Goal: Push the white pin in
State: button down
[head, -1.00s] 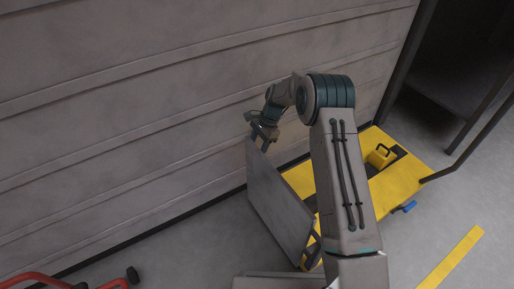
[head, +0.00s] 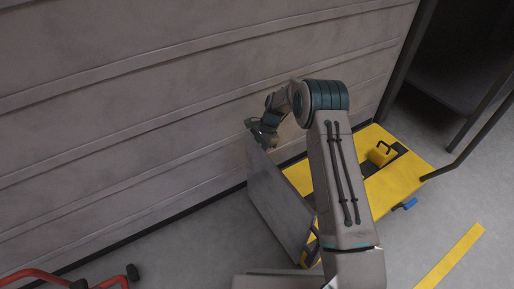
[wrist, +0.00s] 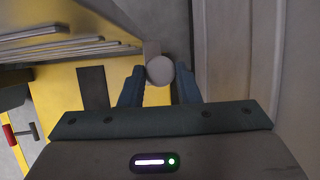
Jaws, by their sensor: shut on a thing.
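The white pin shows in the wrist view as a pale round head (wrist: 160,70) between the two dark fingertips of my gripper (wrist: 159,88). My gripper is shut on it. A small grey plate edge shows right behind the pin head. In the head view my gripper (head: 263,138) is at the upper corner of a tilted grey panel (head: 278,200), close to the wall. The pin is too small to make out there, and its shaft is hidden in both views.
A yellow platform (head: 402,184) lies behind the panel, with a yellow block with a black handle (head: 381,155) on it. A ridged grey wall (head: 150,110) stands close beside my gripper. A red tubular frame (head: 40,274) is at the lower left.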

jog(key=shift+f, duration=0.15)
jog(key=c, duration=1.1)
grip_release()
jog(key=shift+o, duration=0.2)
jog(key=p+v, duration=0.5)
jog(key=v, duration=0.9)
jog(key=shift+s+f, duration=0.1)
jog(key=shift+s, duration=0.05)
